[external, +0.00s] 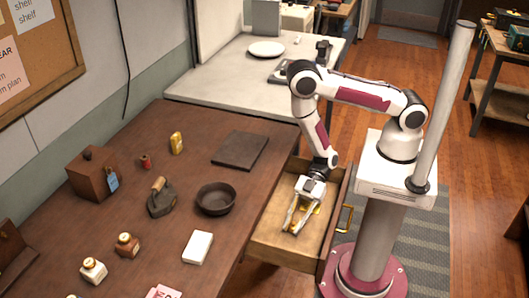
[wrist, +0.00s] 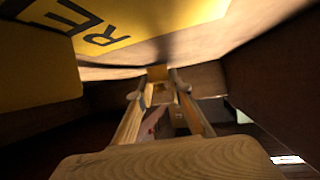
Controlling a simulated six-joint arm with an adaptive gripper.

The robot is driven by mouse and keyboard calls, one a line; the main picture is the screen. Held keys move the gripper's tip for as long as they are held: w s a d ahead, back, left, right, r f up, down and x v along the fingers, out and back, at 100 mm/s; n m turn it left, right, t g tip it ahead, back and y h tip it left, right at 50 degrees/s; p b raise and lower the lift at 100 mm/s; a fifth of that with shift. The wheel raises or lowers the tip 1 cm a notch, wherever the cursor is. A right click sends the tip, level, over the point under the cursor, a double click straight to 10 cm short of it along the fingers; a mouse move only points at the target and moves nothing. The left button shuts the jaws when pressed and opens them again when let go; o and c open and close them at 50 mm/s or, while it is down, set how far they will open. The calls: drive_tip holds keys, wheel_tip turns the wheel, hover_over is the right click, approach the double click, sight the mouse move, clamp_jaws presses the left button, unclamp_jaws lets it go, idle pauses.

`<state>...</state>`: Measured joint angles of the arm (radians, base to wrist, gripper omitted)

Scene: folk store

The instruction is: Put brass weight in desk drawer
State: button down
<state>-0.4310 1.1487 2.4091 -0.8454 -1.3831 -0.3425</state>
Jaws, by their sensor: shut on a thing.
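My gripper (external: 294,228) reaches down into the open desk drawer (external: 269,221). A brass-coloured thing, seemingly the brass weight (external: 317,210), shows beside and between its fingers. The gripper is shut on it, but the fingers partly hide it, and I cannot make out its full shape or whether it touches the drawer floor. In the wrist view the fingers of my gripper (wrist: 158,92) run away from the camera, with a small tan patch between them. A yellow surface with large black letters (wrist: 120,30) fills the top of that view.
On the desk (external: 140,225) stand a black bowl (external: 215,198), a flat iron (external: 161,200), a wooden box (external: 92,175), a dark slab (external: 240,150), a white block (external: 197,247), small bottles (external: 93,270) and a small yellow thing (external: 177,143). The drawer's walls stand close around my gripper.

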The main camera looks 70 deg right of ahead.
drive_tip(key=shift+f, duration=0.15)
drive_tip(key=c, duration=1.8)
unclamp_jaws()
drive_tip(key=shift+c, duration=0.2)
drive_tip(key=shift+v, duration=3.8)
